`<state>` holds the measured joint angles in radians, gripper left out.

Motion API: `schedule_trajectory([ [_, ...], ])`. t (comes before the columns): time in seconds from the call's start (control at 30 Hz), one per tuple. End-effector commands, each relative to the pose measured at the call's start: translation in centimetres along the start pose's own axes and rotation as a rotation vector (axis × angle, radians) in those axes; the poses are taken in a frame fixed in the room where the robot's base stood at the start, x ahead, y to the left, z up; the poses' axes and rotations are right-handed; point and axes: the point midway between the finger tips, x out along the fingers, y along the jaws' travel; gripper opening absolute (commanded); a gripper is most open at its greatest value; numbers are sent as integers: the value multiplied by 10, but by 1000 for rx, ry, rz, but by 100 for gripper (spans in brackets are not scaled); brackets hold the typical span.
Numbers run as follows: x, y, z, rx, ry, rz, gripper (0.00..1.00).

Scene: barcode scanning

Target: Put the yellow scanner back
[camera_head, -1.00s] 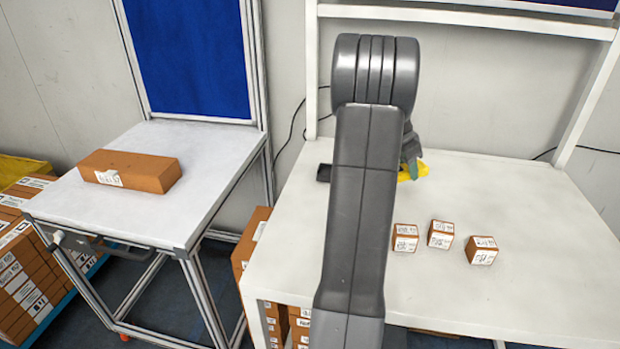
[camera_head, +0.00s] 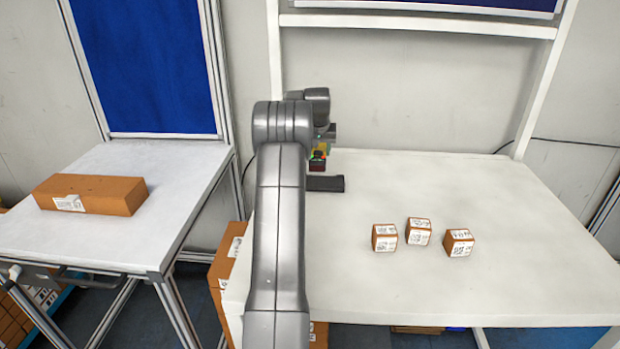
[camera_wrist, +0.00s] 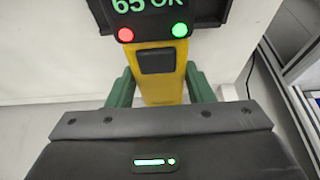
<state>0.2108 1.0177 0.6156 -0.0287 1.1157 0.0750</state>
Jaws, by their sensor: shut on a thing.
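The yellow scanner (camera_wrist: 160,85) is held between the green fingers of my gripper (camera_wrist: 160,92) in the wrist view. Its dark head has a screen reading "65 OK", with a red and a green light below. In the head view the scanner (camera_head: 317,158) shows small beside my arm, above the back left of the white table (camera_head: 480,190). My gripper (camera_head: 325,143) is partly hidden there by my arm. A dark flat holder (camera_head: 325,184) lies on the table just below the scanner, with the scanner seemingly apart from it.
Three small labelled brown boxes, one of them the middle box (camera_head: 418,232), stand on the table's middle. A long brown box (camera_head: 90,194) lies on the left side table (camera_head: 160,230). A gap separates the two tables. The table's right part is clear.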

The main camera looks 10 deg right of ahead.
Motion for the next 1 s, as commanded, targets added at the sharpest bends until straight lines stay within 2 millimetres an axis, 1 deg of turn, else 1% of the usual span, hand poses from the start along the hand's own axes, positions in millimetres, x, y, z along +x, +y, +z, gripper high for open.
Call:
schedule_trajectory([
  [0.1, 22, 0, 10, 0, -5, 1, 17],
  [0.2, 34, 0, 15, 0, -3, 1, 17],
  [0.37, 45, 0, 19, 1, -1, 1, 17],
  [0.6, 74, 0, 32, 1, -3, 1, 17],
  [0.97, 80, 0, 34, 1, -1, 1, 17],
  [1.0, 80, 0, 34, 1, -2, 1, 51],
])
